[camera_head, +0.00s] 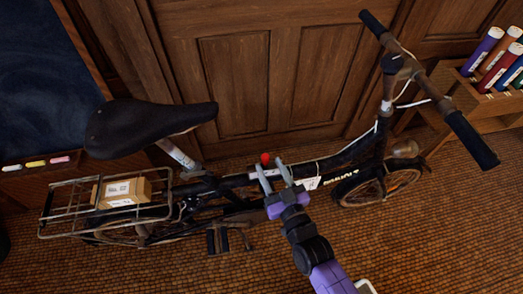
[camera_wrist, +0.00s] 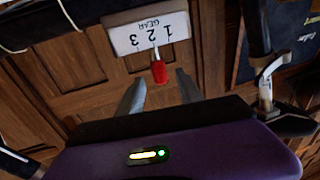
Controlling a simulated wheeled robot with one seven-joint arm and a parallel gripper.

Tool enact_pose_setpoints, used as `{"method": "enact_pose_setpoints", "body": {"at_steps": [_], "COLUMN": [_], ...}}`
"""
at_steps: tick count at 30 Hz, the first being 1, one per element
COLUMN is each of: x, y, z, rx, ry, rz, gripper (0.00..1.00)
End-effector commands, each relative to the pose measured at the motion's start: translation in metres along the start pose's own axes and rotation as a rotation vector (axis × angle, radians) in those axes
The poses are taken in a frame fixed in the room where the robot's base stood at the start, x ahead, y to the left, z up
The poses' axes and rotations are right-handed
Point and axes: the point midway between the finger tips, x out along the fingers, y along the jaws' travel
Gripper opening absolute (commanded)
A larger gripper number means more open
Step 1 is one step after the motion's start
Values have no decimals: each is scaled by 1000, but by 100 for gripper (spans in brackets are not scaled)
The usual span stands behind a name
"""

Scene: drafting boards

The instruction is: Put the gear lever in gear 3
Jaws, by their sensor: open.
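The gear lever has a red knob (camera_head: 265,158), which shows on the bicycle's frame just beyond my fingertips. In the wrist view the red knob (camera_wrist: 158,72) hangs on a short thin stem below a white gear plate (camera_wrist: 120,42). The plate reads GEAR and 1, 2, 3, upside down. The stem seems to line up with the middle mark, 2. My gripper (camera_head: 271,169) is open. In the wrist view its two fingers (camera_wrist: 159,79) stand to either side of the knob, with visible gaps, and the knob is around tip level.
The dark bicycle (camera_head: 345,160) stands before a wooden panelled door (camera_head: 240,80). Its saddle (camera_head: 145,125) is at left, its handlebar (camera_head: 440,90) at right. A rear rack (camera_head: 60,215) carries a cardboard box (camera_head: 122,190). A crate (camera_head: 460,90) of coloured tubes stands far right.

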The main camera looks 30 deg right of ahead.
Motion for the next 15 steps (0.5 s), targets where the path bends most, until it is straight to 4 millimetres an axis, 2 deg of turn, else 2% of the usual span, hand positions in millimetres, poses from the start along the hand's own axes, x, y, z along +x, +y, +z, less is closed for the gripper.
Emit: {"method": "enact_pose_setpoints", "body": {"at_steps": [9,15], "x": [48,67], "y": [1,0], "z": [-1,0], "rx": [0,0], "ry": [2,0], "rz": [1,0], "gripper": [43,43]}}
